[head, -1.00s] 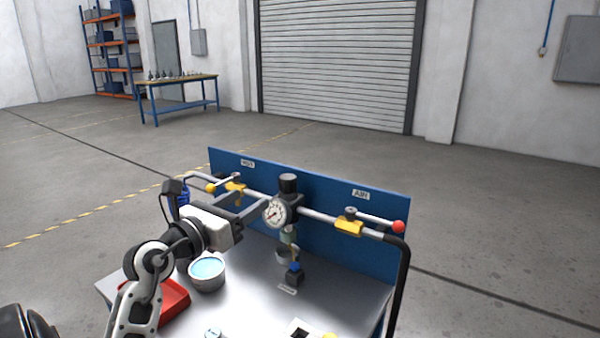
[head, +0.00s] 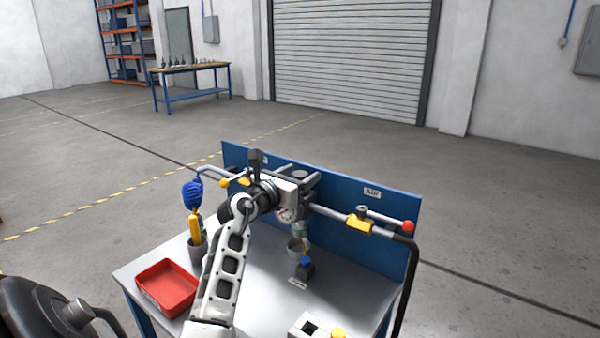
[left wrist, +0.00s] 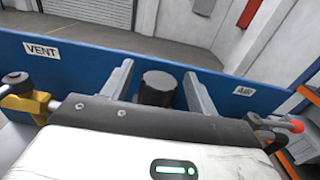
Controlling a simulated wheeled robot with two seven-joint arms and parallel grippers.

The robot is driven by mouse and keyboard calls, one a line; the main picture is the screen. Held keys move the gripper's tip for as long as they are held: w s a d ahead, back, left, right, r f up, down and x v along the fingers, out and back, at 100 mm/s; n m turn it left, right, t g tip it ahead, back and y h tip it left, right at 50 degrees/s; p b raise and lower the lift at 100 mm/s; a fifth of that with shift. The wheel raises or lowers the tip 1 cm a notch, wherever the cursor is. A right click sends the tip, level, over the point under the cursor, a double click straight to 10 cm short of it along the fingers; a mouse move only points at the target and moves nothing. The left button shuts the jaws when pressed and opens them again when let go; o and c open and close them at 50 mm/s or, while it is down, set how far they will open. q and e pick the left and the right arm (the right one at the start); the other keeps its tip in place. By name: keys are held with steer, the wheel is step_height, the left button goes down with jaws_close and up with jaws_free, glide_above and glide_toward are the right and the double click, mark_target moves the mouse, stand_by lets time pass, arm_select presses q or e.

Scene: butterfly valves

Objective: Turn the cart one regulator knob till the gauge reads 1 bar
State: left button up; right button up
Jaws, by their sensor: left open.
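The black regulator knob (left wrist: 158,88) stands between the two fingers of my left gripper (left wrist: 158,90) in the left wrist view, with a visible gap on each side. In the head view my left gripper (head: 300,174) is at the top of the regulator on the cart's pipe, and its hand hides much of the knob. The round white gauge (head: 283,214) below it is partly covered by my arm, and its needle cannot be read. My right gripper is not in view.
A blue panel (head: 385,218) stands behind the pipe. A yellow valve (head: 358,223) with a red-ended lever (head: 408,226) is to the right. A red tray (head: 166,288) and a blue-capped part (head: 304,266) are on the cart top (head: 262,292).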

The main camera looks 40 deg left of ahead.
arm_select(q)
steer(key=shift+w, duration=0.35)
